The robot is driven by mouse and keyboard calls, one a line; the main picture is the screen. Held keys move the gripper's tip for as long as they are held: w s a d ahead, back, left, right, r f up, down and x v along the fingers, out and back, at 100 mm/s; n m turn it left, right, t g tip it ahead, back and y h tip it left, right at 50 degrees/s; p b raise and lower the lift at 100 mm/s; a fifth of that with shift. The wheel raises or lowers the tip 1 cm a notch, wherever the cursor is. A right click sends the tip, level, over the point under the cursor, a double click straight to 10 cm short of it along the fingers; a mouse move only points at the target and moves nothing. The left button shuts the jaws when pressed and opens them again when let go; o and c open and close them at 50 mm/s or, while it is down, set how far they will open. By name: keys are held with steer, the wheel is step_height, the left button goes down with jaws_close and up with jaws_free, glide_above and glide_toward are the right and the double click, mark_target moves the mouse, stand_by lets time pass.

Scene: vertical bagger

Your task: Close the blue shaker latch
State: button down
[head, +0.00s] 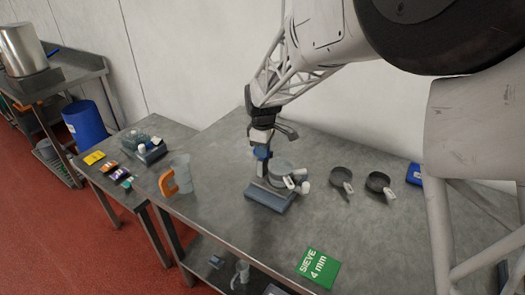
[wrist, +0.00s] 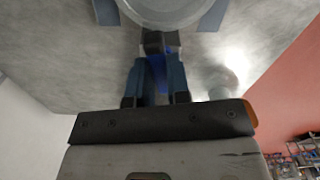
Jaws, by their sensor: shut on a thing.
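The shaker stands on the steel table, with a grey-blue base (head: 268,196) and a round grey pan (head: 282,174) on top. My gripper (head: 262,154) reaches down at the left rear side of the pan. In the wrist view, my gripper (wrist: 159,68) is shut on the blue latch (wrist: 157,73), which shows between its two fingers just beside the round pan (wrist: 172,8). The latch's lower end and its seat are hidden by the fingers. I cannot tell the latch's angle.
A green sieve sign (head: 319,268) is at the front edge. The table front is mostly clear.

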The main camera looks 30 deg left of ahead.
steer(key=shift+m, duration=1.2)
steer(key=shift+a, duration=0.1)
steer(key=c, duration=0.9)
jaws_free()
steer(key=shift+r, duration=0.15)
steer(key=shift+r, duration=2.35)
steer(key=shift+r, duration=0.15)
